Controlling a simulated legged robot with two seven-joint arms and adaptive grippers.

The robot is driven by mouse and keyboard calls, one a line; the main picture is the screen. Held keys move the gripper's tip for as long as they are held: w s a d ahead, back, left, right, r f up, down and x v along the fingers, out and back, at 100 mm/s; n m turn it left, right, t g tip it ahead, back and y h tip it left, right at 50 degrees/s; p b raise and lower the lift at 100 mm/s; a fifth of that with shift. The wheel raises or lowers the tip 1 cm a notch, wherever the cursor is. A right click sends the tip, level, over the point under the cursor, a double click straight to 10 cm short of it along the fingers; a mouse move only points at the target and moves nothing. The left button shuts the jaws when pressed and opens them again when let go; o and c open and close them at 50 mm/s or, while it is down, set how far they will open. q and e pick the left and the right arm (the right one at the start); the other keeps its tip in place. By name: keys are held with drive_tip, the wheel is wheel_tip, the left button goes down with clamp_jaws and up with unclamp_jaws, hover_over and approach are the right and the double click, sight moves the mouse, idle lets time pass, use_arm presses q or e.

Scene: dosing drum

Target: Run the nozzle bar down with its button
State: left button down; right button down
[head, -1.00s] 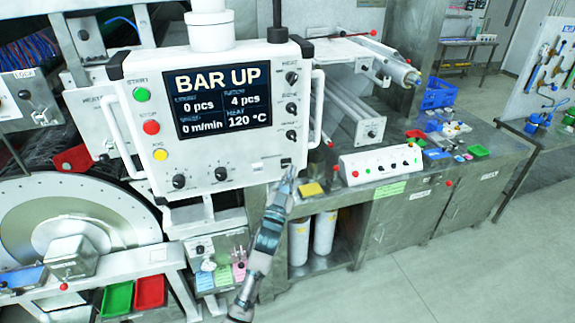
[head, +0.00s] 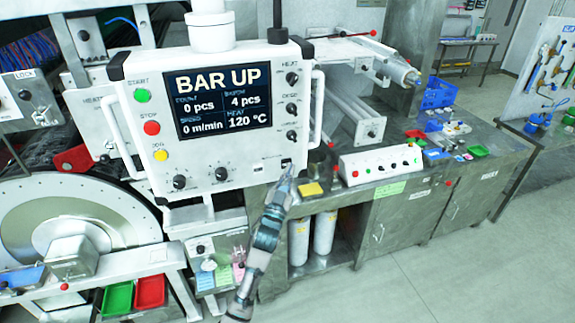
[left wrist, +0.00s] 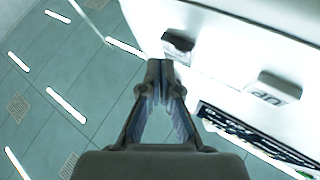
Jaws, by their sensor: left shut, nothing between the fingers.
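The white control panel (head: 225,130) hangs in the middle of the head view, and its display (head: 222,100) reads BAR UP. Two small rocker-like buttons sit at its lower right edge: a dark one (head: 286,162) and a pale one (head: 258,167). In the left wrist view I see a dark button (left wrist: 178,45) just beyond my fingertips and a pale, lettered button (left wrist: 272,90) to the right. My left gripper (head: 287,177) is shut and empty, its tips close below the dark button; contact cannot be told. I cannot clearly pick out the nozzle bar. My right gripper is not in view.
A drum disc (head: 75,215) stands at the lower left, with green (head: 117,299) and red (head: 150,291) trays below. A steel bench (head: 430,185) with a white switch box (head: 380,163) stands to the right. The floor (head: 420,280) at lower right is clear.

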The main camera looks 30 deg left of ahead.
use_arm(q)
drive_tip(key=shift+a, duration=0.1)
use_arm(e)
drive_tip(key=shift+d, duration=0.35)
use_arm(q)
drive_tip(key=shift+w+a, duration=0.2)
drive_tip(key=shift+a, duration=0.1)
drive_tip(key=shift+w+a, duration=0.1)
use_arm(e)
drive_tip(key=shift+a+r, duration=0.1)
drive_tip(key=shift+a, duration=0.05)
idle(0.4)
use_arm(q)
drive_tip(key=shift+s+d, duration=0.55)
drive_tip(key=shift+d, duration=0.05)
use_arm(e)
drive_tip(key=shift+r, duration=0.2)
use_arm(q)
drive_tip(key=shift+p, duration=0.3)
drive_tip(key=s+d, duration=0.1)
drive_tip(key=d, duration=0.1)
drive_tip(key=s+d+p, duration=0.1)
drive_tip(key=s+d, duration=0.1)
drive_tip(key=shift+s, duration=0.15)
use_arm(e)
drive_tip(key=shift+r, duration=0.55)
